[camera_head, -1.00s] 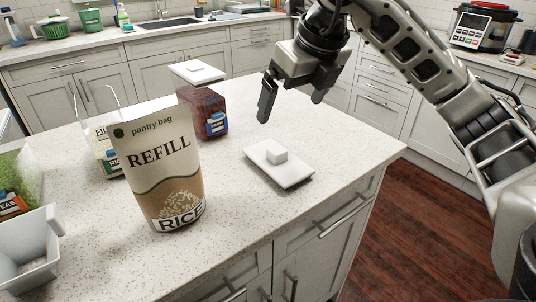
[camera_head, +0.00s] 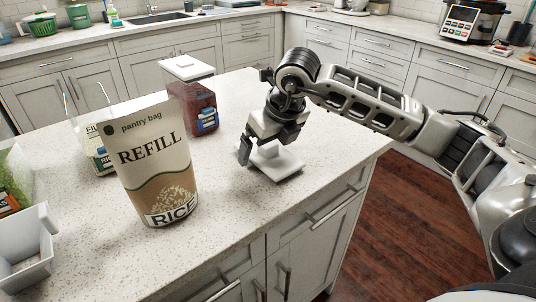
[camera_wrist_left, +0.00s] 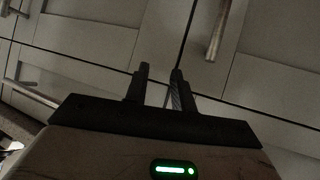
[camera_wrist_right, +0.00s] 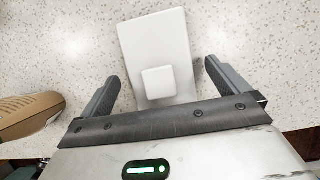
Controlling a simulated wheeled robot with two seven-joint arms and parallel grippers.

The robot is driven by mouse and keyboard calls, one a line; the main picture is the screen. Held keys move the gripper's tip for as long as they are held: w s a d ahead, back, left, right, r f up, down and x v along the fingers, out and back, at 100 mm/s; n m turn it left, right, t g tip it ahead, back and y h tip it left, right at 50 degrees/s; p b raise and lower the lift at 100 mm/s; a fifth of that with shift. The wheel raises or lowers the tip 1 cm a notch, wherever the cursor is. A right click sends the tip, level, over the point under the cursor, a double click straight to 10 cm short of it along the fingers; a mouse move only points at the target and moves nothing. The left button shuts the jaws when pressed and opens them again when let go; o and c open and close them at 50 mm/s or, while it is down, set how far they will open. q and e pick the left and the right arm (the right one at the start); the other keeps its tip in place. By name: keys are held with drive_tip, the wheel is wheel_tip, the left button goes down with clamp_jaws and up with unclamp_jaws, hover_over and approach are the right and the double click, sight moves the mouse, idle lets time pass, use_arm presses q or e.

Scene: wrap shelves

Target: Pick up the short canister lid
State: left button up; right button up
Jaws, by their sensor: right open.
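The short canister lid (camera_head: 273,165) is a flat white rectangular plate with a square knob, lying on the speckled counter. My right gripper (camera_head: 263,150) is directly above it, pointing down and partly covering it. In the right wrist view, the lid (camera_wrist_right: 157,45) reaches in between the spread fingers, with its knob (camera_wrist_right: 159,81) between them. The fingers are open on either side of the knob, with gaps and no visible contact. My left gripper (camera_wrist_left: 160,85) shows only in its wrist view, in front of cabinet doors. Its fingers are apart with a narrow empty gap.
A rice refill bag (camera_head: 155,165) stands left of the lid. Behind it is a canister of red contents (camera_head: 200,110) with a white lid (camera_head: 187,68) on top. A clear container (camera_head: 97,150) and a white bin (camera_head: 25,255) are at left. Counter right of the lid is clear.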

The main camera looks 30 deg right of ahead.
drive_tip(key=shift+f, duration=0.15)
drive_tip(key=c, duration=1.1)
